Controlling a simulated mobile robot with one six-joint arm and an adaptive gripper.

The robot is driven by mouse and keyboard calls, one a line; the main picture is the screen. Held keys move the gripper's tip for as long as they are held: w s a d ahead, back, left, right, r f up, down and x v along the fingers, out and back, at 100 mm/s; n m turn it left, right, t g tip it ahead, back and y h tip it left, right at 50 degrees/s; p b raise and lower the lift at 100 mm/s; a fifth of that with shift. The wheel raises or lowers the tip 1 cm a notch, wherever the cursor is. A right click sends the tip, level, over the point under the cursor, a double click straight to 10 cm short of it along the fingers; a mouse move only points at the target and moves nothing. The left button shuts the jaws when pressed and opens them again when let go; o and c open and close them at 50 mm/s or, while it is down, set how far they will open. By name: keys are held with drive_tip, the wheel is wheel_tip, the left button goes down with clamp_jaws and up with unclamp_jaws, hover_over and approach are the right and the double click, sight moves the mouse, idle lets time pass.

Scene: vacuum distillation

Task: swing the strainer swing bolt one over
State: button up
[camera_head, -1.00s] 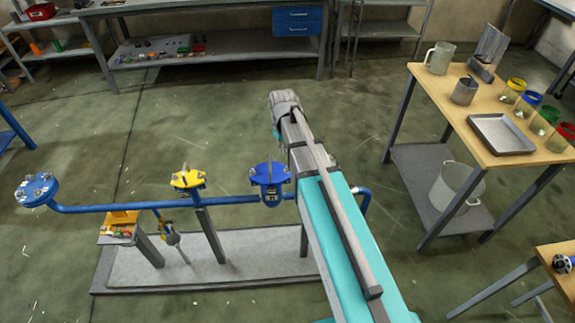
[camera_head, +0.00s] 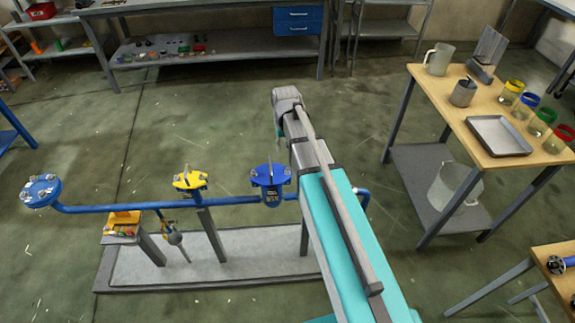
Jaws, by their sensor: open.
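A blue lidded pot (camera_head: 270,186) with a label on its front stands in the blue pipe line, just left of my arm; it looks like the strainer. Small metal bolts show on its lid, too small to tell apart or to tell whether they stand upright or swung out. A yellow-topped fitting (camera_head: 188,180) and a blue round flange (camera_head: 41,190), both with metal bolts, sit further left on the line. My teal and grey arm reaches forward to the right of the blue pot. My gripper is hidden beyond or under the arm.
The line stands over a grey base plate (camera_head: 190,272). At the right, a wooden table (camera_head: 452,100) bears jugs, a metal tray (camera_head: 499,136) and several jars. Open floor lies behind the line.

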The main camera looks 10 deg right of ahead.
drive_tip(key=shift+d+r+m+p, duration=0.1)
drive_tip(key=shift+r+m+p, duration=0.3)
drive_tip(key=shift+m, duration=0.55)
drive_tip(key=shift+d+r+m+p, duration=0.2)
drive_tip(key=shift+r+m, duration=0.25)
drive_tip(key=shift+m, duration=0.55)
drive_tip(key=shift+d+r+m+p, duration=0.1)
drive_tip(key=shift+r+m+p, duration=0.3)
drive_tip(key=shift+m, duration=0.55)
drive_tip(key=shift+f, duration=0.2)
wheel_tip(320, 180, down, 13)
drive_tip(key=b, duration=1.4)
drive_tip(key=shift+f, duration=0.2)
drive_tip(key=shift+s, duration=0.1)
clamp_jaws()
